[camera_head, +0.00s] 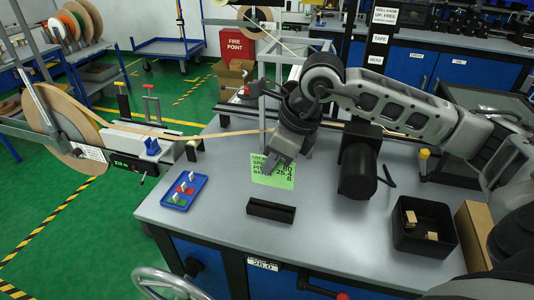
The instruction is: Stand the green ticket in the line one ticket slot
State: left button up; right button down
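The green ticket (266,178) hangs roughly upright near the middle of the table, its printed face toward me and slightly tilted. My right gripper (272,166) comes down from above and is shut on the ticket's upper part, covering some of the print. A black block (270,211), which looks like the ticket slot holder, lies on the table just in front of and below the ticket. The ticket is apart from the block. Any line one marking on it cannot be read. My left gripper is not in view.
A blue tray (201,181) with small coloured pieces sits left. A black motor-like unit (359,165) stands right of the ticket, and a black bin (399,235) with small blocks lies further right. A large tape reel (62,130) stands at left.

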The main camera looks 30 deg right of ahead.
aim_at(271, 180)
jog(key=shift+f+b, duration=0.95)
jog(key=shift+f, duration=0.7)
jog(key=shift+f+b, duration=0.55)
jog(key=shift+f, duration=0.35)
jog(key=shift+w+f+b, duration=0.1)
jog(key=shift+f+b, duration=0.85)
jog(key=shift+b, duration=0.05)
jog(key=shift+f+b, duration=0.45)
jog(key=shift+b, duration=0.1)
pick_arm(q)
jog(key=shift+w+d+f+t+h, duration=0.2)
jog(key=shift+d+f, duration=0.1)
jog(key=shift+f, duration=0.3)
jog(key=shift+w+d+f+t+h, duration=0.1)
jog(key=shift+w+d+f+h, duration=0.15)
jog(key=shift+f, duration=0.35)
pick_arm(e)
jog(key=shift+f, duration=0.1)
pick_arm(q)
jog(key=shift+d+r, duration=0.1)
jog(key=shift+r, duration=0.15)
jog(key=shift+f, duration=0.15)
pick_arm(e)
jog(key=c, duration=1.6)
grip_release()
